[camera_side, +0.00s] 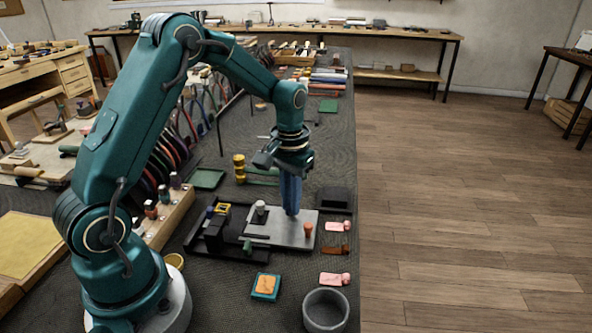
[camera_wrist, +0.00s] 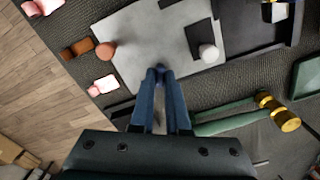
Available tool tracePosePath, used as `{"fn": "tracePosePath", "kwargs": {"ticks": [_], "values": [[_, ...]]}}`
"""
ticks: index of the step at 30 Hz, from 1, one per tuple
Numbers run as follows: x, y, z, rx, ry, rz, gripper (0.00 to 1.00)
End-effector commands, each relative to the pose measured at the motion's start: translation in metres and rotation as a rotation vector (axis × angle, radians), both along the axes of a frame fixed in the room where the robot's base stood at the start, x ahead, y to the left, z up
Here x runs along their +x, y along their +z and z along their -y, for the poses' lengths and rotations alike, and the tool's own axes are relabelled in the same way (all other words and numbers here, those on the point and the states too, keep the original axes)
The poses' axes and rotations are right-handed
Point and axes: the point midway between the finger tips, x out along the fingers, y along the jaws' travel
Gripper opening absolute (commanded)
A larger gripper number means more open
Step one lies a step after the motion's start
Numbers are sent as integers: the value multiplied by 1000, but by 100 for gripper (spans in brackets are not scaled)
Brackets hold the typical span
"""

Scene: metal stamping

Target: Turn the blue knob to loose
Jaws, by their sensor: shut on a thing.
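My gripper (camera_wrist: 158,76) points down with its two blue fingers brought together at the tips, over the grey plate (camera_wrist: 140,25). In the side view my gripper (camera_side: 291,212) reaches the plate (camera_side: 278,234) between the white knob (camera_side: 260,206) and the orange knob (camera_side: 307,229). The fingers are shut on the small blue knob (camera_wrist: 160,67), of which only a dark blue bit shows at the tips. Its turn position cannot be read. The white knob (camera_wrist: 208,53) and orange knob (camera_wrist: 105,50) also show in the wrist view, apart from the fingers.
A black fixture (camera_side: 215,240) with blue and yellow parts adjoins the plate on the left. A green knob (camera_side: 247,246) stands at the near edge. A brass-ended green tool (camera_side: 240,170) lies behind. Pink tags (camera_side: 335,279) and a grey bowl (camera_side: 326,310) are at right and front.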

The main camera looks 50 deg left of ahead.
Motion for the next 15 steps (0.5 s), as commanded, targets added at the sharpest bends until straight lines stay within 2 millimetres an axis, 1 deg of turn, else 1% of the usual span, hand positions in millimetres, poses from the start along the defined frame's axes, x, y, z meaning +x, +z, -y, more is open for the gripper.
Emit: {"fn": "tracePosePath", "kwargs": {"ticks": [6,15], "values": [[0,1,1,-1,194,2,0],[0,1,1,-2,393,2,0]]}}
